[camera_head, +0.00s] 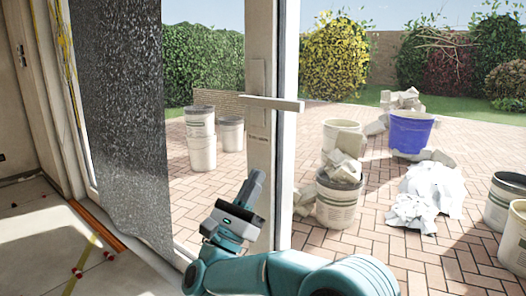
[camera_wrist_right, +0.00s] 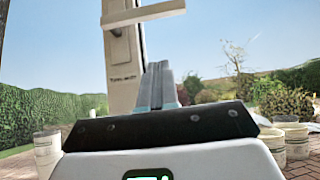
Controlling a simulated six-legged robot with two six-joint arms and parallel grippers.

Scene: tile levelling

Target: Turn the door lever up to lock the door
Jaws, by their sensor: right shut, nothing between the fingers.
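The door lever (camera_head: 272,103) is a pale bar on a tall plate on the door frame's upright (camera_head: 262,150). It lies about level and points right in the head view. In the right wrist view the lever (camera_wrist_right: 146,13) shows at the top, above the fingers. My right gripper (camera_head: 256,178) is below the lever and apart from it, its fingers together and pointing up. In the right wrist view the gripper (camera_wrist_right: 158,72) is shut and empty. My left gripper is not in view.
A grey textured sheet (camera_head: 122,110) hangs left of the door. An orange level (camera_head: 98,225) lies on the floor at left. The space around the lever looks clear.

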